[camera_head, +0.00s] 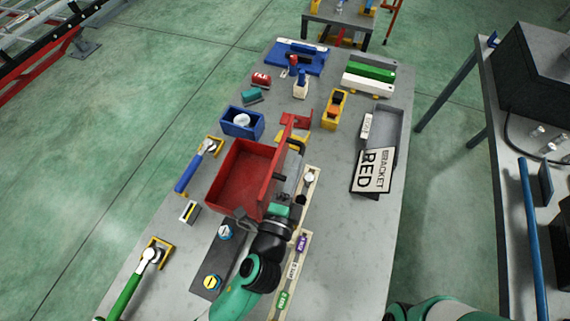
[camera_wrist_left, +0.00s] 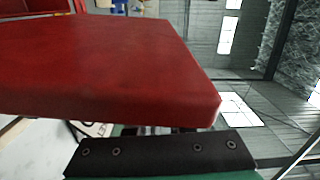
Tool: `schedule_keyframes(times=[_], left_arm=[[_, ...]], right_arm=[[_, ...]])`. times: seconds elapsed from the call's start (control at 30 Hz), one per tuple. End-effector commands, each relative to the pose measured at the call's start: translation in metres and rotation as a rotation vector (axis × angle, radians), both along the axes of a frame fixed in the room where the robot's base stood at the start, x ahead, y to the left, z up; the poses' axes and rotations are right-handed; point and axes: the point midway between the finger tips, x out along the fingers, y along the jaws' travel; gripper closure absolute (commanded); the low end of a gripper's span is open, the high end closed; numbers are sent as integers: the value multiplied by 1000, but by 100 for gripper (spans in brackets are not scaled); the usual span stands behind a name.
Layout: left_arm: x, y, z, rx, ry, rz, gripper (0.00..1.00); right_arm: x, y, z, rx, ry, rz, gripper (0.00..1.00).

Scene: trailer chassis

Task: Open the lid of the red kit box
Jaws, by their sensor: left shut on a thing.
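The red kit box (camera_head: 238,178) stands in the middle of the table, its hollow inside facing up in the head view. Its red lid (camera_head: 273,182) stands steeply raised along the box's right side. The lid also fills much of the left wrist view (camera_wrist_left: 110,70) as a broad red panel. My left gripper (camera_head: 281,207) is at the lid's right side, shut on the lid; its fingertips are largely hidden. My right gripper is out of view.
A blue bin (camera_head: 242,122) and a blue-handled tool (camera_head: 190,172) lie left of the box. A grey tray (camera_head: 384,130) with a RED BRACKET sign (camera_head: 372,171) is to the right. A yellow holder (camera_head: 335,110) stands behind. The table's front right is clear.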

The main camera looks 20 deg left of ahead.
Motion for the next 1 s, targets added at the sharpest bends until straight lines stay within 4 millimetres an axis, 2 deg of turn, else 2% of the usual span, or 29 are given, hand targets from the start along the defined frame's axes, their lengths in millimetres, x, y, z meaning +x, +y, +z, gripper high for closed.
schedule_keyframes(times=[0.03,0.5,0.53,0.67,0.7,1.0], left_arm=[[0,-1,-6,8,11,1,100],[0,-1,-10,24,17,6,100],[0,-1,-10,24,17,7,79],[0,-1,-9,24,16,6,56],[0,-1,-8,24,14,6,53],[-4,-2,-6,24,10,3,53]], right_arm=[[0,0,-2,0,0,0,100],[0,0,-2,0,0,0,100],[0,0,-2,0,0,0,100],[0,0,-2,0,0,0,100],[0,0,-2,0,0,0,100],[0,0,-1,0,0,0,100]])
